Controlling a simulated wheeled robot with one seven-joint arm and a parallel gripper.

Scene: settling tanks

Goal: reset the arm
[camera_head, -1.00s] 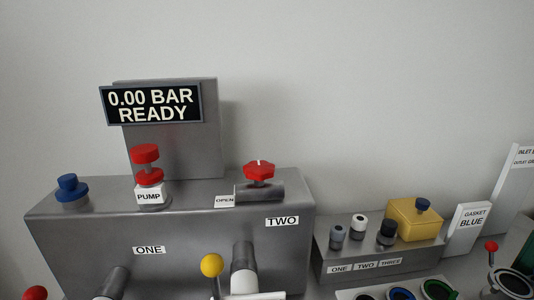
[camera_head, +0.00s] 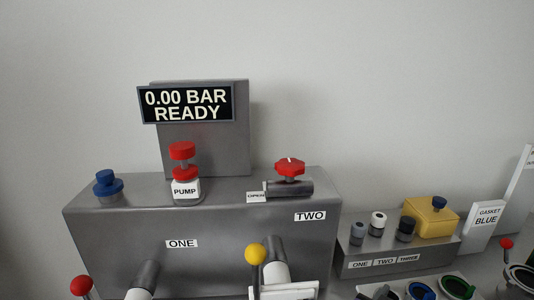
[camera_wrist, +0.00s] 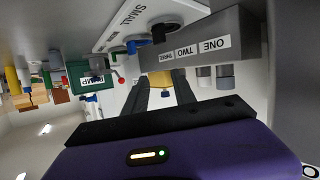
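My arm and gripper do not show in the head view. In the wrist view my gripper (camera_wrist: 162,96) shows as two dark fingers standing apart above a purple housing, with nothing seen held between them. The wrist picture is upside down. Beyond the fingertips are a yellow box (camera_wrist: 163,78) with a blue knob and a grey block (camera_wrist: 200,45) labelled ONE, TWO, THREE. The fingers appear clear of both, but the exact distance cannot be told.
A grey housing (camera_head: 130,220) carries a display (camera_head: 187,102) reading 0.00 BAR READY, a red pump knob (camera_head: 183,151), a blue knob (camera_head: 107,183) and a red valve handle (camera_head: 290,167). The yellow box (camera_head: 430,218) stands right.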

